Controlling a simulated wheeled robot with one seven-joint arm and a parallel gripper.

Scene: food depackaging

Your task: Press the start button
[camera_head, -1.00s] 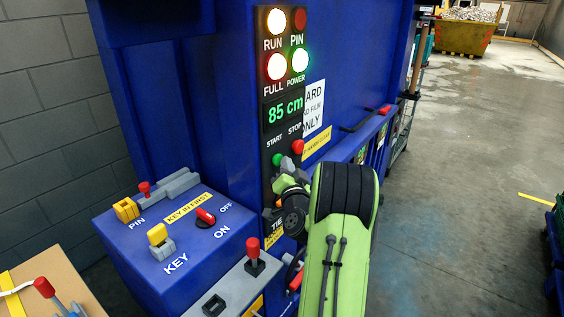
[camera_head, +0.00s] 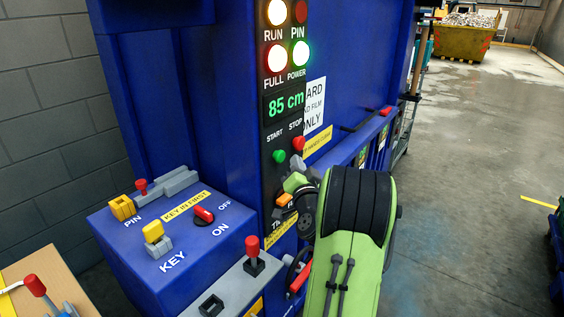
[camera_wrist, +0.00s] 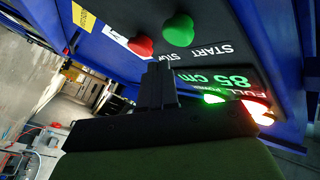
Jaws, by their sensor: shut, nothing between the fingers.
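The green start button (camera_head: 279,156) is on the black control panel, under the START label. The red stop button (camera_head: 298,143) is to its right and a little higher. My gripper (camera_head: 297,163) is shut and empty, with its dark fingertips just below the red button and to the lower right of the green one. The wrist view is upside down and shows my shut fingers (camera_wrist: 160,70) near the panel, with the green button (camera_wrist: 179,30) and the red button (camera_wrist: 142,45) beyond the tips. I see no contact with the green button.
The display (camera_head: 286,105) reads 85 cm. The RUN, FULL and POWER lamps are lit; the PIN lamp (camera_head: 300,12) is dark red. A blue key box (camera_head: 150,250) stands at the left, with a red-knobbed lever (camera_head: 252,246) beside it. Open floor lies to the right.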

